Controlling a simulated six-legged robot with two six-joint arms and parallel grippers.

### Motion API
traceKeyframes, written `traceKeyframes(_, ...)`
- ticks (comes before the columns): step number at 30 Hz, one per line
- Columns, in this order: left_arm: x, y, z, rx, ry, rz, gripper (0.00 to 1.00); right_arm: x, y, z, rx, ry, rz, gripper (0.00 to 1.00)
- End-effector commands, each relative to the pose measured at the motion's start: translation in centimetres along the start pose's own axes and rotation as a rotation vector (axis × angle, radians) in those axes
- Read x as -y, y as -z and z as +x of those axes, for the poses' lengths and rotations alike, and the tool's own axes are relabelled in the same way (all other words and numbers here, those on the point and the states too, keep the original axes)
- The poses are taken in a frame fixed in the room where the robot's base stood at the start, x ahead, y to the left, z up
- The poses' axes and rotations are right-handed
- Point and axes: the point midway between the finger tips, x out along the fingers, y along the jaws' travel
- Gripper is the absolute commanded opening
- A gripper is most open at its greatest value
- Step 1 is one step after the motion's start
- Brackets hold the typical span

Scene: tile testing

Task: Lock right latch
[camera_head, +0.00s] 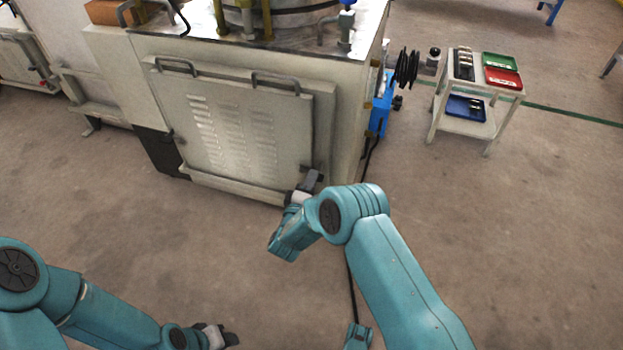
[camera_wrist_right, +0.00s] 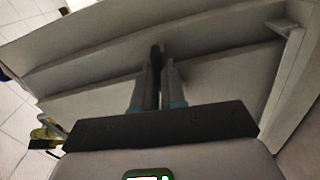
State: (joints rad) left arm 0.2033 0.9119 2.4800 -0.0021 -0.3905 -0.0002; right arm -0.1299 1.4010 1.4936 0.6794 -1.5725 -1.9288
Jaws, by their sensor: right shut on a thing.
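The machine's grey louvred panel (camera_head: 235,125) is closed flat against the cabinet front. My right gripper (camera_head: 312,180) is at the panel's lower right corner. In the right wrist view my right gripper's fingers (camera_wrist_right: 159,82) are close together around a small dark piece, which looks like the right latch (camera_wrist_right: 158,48). Its shape and angle are mostly hidden by the fingers. In the head view the latch is hidden behind the gripper. My left gripper (camera_head: 225,338) is low at the bottom edge, away from the machine, and too small to tell its opening.
Two bar handles (camera_head: 276,82) run along the panel's top. A blue unit (camera_head: 381,108) and black coiled hose stand right of the cabinet. A small cart (camera_head: 437,112) with a green tray (camera_head: 501,61) and a red tray (camera_head: 504,79) is farther right. The floor in front is clear.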

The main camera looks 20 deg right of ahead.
Motion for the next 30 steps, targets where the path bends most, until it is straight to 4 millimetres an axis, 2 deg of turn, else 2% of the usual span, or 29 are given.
traceKeyframes(9,-0.05,-0.12,-0.18,0.004,0.000,-0.001,0.36,0.17,-0.13,-0.01,0.003,0.001,-0.097,0.00)
traceKeyframes(24,-0.06,-0.13,-0.18,0.005,0.000,-0.001,0.36,0.20,-0.15,-0.01,0.004,0.002,-0.112,0.00)
traceKeyframes(25,-0.06,-0.13,-0.18,0.005,0.000,-0.001,0.36,0.20,-0.15,-0.01,0.004,0.002,-0.112,0.21)
traceKeyframes(26,-0.06,-0.13,-0.18,0.005,0.000,-0.001,0.36,0.20,-0.15,-0.01,0.003,0.002,-0.112,0.30)
traceKeyframes(27,-0.06,-0.13,-0.18,0.005,0.000,-0.001,0.36,0.19,-0.14,0.00,0.003,0.002,-0.111,0.36)
traceKeyframes(30,-0.06,-0.13,-0.18,0.004,0.000,-0.001,0.36,0.17,-0.10,0.00,0.002,0.001,-0.110,0.36)
